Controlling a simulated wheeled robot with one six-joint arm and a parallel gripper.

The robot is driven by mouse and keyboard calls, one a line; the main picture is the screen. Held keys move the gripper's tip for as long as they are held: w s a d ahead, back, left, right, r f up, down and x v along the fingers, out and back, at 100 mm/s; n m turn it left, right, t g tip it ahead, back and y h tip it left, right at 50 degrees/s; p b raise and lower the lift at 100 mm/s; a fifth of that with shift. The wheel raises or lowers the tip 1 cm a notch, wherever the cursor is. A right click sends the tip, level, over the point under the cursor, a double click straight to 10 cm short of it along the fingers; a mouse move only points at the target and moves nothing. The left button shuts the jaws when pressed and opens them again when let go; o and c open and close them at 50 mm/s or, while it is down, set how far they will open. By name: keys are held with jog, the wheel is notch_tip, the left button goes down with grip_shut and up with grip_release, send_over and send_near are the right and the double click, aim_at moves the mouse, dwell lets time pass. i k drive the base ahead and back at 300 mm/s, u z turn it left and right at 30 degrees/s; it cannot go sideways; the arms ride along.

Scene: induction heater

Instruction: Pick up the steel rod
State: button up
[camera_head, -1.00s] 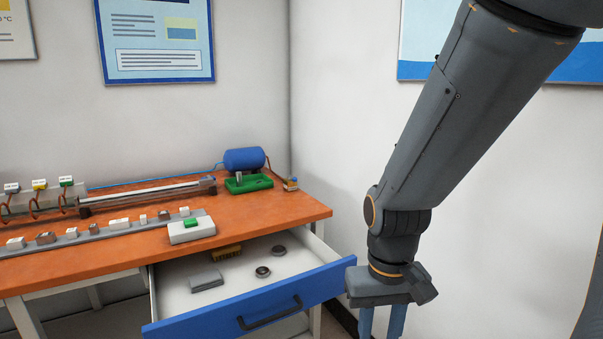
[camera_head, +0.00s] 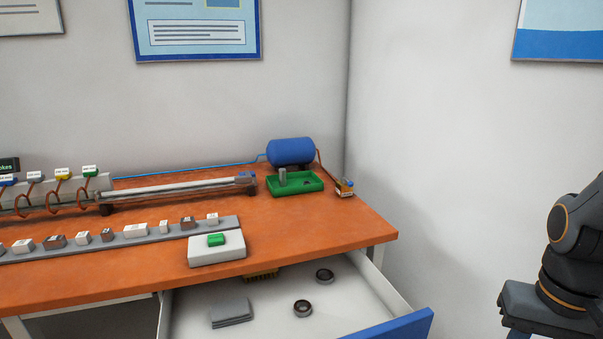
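A short grey metal cylinder (camera_head: 283,177) stands upright in the green tray (camera_head: 312,185) at the back right of the orange bench; it looks like the steel rod, but it is small and I cannot be certain. A long pale bar (camera_head: 180,187) also lies along the rail to its left. My gripper (camera_head: 530,315) is at the lower right edge, well to the right of the bench and apart from everything on it. Its fingers are cut off by the frame, so their opening is hidden.
A blue tank (camera_head: 291,151) stands behind the tray. Copper coils (camera_head: 60,195) are at the left. A white box with a green button (camera_head: 216,248) sits at the bench front. An open drawer (camera_head: 385,325) juts out below, holding rings and a grey block.

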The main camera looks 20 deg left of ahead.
aim_at(281, 171)
jog(key=u, duration=0.45)
jog(key=i, duration=0.95)
jog(key=u, duration=0.7)
